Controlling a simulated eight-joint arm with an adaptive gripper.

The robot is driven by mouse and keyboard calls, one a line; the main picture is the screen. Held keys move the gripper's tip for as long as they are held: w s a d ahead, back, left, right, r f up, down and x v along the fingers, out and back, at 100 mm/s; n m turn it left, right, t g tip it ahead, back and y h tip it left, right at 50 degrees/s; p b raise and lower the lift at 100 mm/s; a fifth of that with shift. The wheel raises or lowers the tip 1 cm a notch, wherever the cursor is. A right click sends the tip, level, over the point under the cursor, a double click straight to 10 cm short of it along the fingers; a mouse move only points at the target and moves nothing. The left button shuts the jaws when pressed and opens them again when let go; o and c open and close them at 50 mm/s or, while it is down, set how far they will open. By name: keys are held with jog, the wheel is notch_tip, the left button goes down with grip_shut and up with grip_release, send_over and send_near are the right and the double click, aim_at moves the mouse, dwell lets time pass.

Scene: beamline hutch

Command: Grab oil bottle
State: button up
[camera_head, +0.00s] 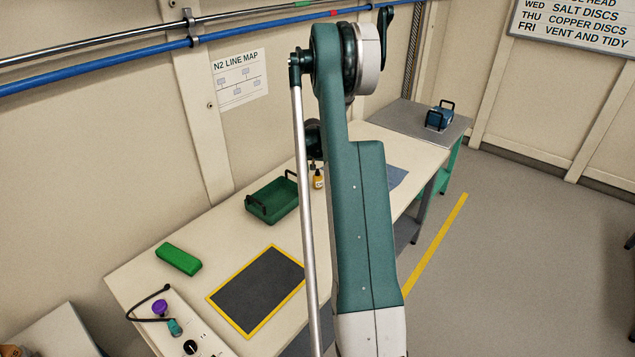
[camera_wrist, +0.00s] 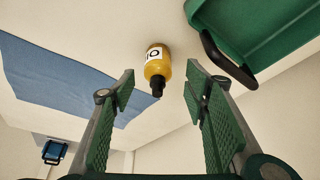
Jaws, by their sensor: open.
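The oil bottle (camera_head: 318,181) is small and yellow with a dark cap and a white label. It stands on the cream bench just right of the green tray, partly hidden by my arm in the head view. In the wrist view the oil bottle (camera_wrist: 155,60) appears inverted, cap towards me, with part of its label lettering showing. My gripper (camera_wrist: 160,88) is open, its two green ridged fingers spread to either side of the bottle in the picture. The bottle appears beyond the fingertips, with no contact visible. My gripper is mostly hidden behind the arm in the head view.
The green tray (camera_head: 272,201) with black handles is close to the bottle; its handle shows in the wrist view (camera_wrist: 228,60). A blue cloth (camera_wrist: 62,75) lies on the other side. A yellow-edged black mat (camera_head: 257,291) and green block (camera_head: 179,258) lie nearer.

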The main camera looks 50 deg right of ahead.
aim_at(317, 177)
jog(key=shift+x, duration=0.8)
jog(key=shift+f, duration=0.1)
jog(key=shift+x, duration=2.55)
jog(key=shift+s+d, duration=0.1)
jog(key=shift+s, duration=0.05)
jog(key=c, duration=1)
